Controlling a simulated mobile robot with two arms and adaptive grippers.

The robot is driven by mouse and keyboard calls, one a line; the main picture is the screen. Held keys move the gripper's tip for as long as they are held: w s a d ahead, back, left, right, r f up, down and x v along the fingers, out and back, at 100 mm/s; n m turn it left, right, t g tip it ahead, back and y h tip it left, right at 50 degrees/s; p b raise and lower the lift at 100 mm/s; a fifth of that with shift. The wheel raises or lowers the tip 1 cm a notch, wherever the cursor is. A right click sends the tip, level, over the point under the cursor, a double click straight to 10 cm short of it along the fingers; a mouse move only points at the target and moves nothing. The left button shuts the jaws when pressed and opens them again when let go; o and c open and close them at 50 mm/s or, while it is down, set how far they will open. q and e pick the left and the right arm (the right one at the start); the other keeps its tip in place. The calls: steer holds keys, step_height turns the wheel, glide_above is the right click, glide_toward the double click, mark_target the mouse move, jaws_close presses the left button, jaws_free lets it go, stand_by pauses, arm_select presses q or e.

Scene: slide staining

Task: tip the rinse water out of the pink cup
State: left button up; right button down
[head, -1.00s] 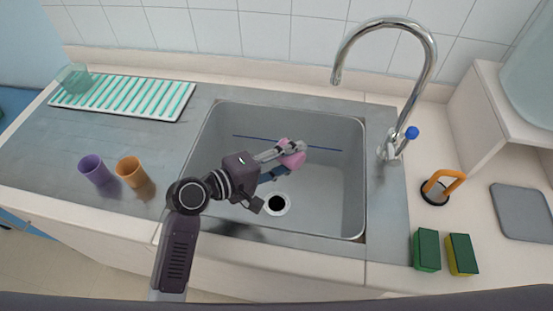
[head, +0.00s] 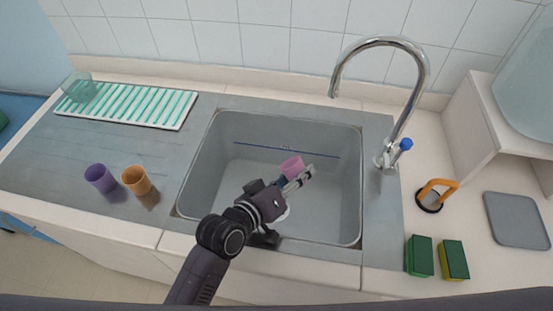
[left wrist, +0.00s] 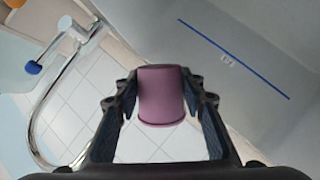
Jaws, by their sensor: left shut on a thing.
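The pink cup (head: 291,165) is held by my left gripper (head: 298,179) above the sink basin (head: 220,170). The left gripper is shut on it, with a finger on each side of the cup. In the left wrist view the cup (left wrist: 162,97) sits between the two dark fingers (left wrist: 161,88). Its inside is hidden there, and I cannot tell whether it holds water. I see no stream of water. The drain is partly hidden behind my left gripper. My right gripper is not in view.
A chrome tap (head: 423,75) arches at the basin's right rear. Purple (head: 101,179) and orange (head: 137,181) cups stand left of the basin, before a striped drying rack (head: 130,106) with a clear beaker (head: 79,87). Green sponges (head: 419,256) lie at right.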

arm_select(q)
steer(key=r+p, duration=0.1)
steer(key=r+m+p, duration=0.1)
steer(key=shift+s+d+r+t+p, duration=0.2)
steer(key=shift+d+r+t+p, duration=0.05)
steer(key=shift+r+t+p, duration=0.1)
steer(key=m+p, duration=0.1)
steer(key=s+d+r+m+t+y+p, duration=0.1)
steer(key=shift+s+d+r+p, duration=0.1)
steer(key=shift+s+d+p, duration=0.2)
steer(key=shift+p, duration=0.05)
steer(key=shift+s+d+m+t+y+b, duration=0.25)
steer(key=shift+s+d+m+t, duration=0.15)
steer(key=shift+m, duration=0.45)
steer(key=shift+s+d+m+t+y+b, duration=0.15)
steer(key=shift+s+d+m+t+y, duration=0.2)
steer(key=shift+m, duration=0.5)
steer(key=shift+d, duration=0.1)
